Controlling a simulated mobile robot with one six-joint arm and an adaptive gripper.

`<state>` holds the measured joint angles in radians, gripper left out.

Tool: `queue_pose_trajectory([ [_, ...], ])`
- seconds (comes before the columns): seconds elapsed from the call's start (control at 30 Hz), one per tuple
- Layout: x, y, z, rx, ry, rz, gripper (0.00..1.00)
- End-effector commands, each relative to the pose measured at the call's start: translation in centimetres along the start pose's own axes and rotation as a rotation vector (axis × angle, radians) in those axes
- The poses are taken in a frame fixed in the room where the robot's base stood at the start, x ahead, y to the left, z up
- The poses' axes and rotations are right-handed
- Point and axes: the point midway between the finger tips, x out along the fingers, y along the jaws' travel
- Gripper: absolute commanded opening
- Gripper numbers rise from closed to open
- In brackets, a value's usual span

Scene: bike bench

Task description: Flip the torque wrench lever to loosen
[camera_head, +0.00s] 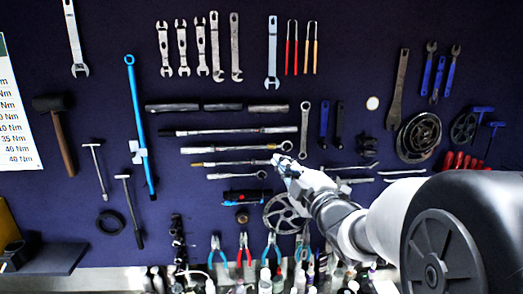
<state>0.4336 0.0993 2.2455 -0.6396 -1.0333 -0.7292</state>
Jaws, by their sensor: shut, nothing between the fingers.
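Several long torque-wrench-like tools hang horizontally on the dark blue wall panel. One (230,131) has a dark grip at its left, and a silver one (225,149) below it ends in a round head at the right. A thinner one with a brassy left part (225,163) runs below that. My gripper (277,159) is shut and empty, in front of the right ends of the lower tools. It hides part of them. I cannot tell whether it touches any, and the lever is too small to make out.
A ring-ended wrench (305,130) hangs upright just right of the gripper. A chainring (284,214) and several coloured pliers (244,250) hang below. Several bottles (265,280) line the bottom edge. A blue bar tool (140,120) hangs at the left.

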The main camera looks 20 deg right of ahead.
Motion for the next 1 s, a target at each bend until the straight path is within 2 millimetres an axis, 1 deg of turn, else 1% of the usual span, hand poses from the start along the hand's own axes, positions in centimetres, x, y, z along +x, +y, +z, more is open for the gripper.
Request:
queue_pose_trajectory([
  [0.17, 0.9, 0.1, -0.1, 0.000, 0.001, -0.001, 0.00],
  [0.27, 2.3, 0.1, -0.1, 0.002, 0.001, -0.001, 0.00],
  [0.63, 10.1, 0.1, -0.1, 0.002, 0.001, -0.002, 0.00],
  [0.67, 10.3, 0.1, 0.2, 0.002, -0.002, -0.001, 0.00],
  [0.7, 9.7, 0.1, 1.2, 0.002, -0.007, -0.001, 0.00],
  [0.8, 9.2, 0.1, 2.5, 0.001, -0.005, -0.001, 0.00],
  [0.9, 8.9, 0.1, 3.3, 0.001, -0.004, 0.000, 0.00],
  [1.0, 8.7, 0.0, 3.7, 0.001, -0.002, -0.001, 0.00],
])
